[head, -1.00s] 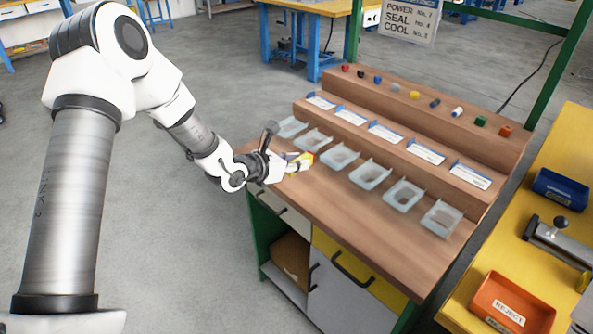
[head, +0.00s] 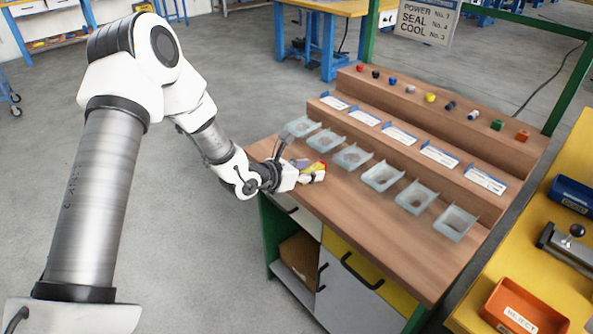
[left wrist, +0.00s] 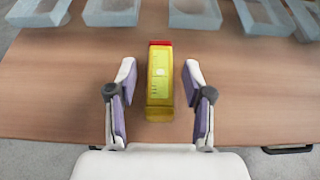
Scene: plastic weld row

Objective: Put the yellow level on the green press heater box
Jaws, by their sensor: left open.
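The yellow level (left wrist: 160,78) lies on the brown bench top in the left wrist view, with a red far end. It also shows in the head view (head: 317,167), partly covered by my gripper. My left gripper (left wrist: 160,80) is open, with one finger on each side of the level and gaps between. In the head view my left gripper (head: 308,171) is low at the bench's left end. A small green block (head: 497,125) stands on the top step; I cannot tell whether it is the press heater box. My right gripper is not in view.
A row of clear trays (head: 381,178) lies beyond the level, before a step with white labels (head: 400,135). Small coloured parts line the top step. A yellow table (head: 470,312) at right holds an orange reject bin (head: 524,308).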

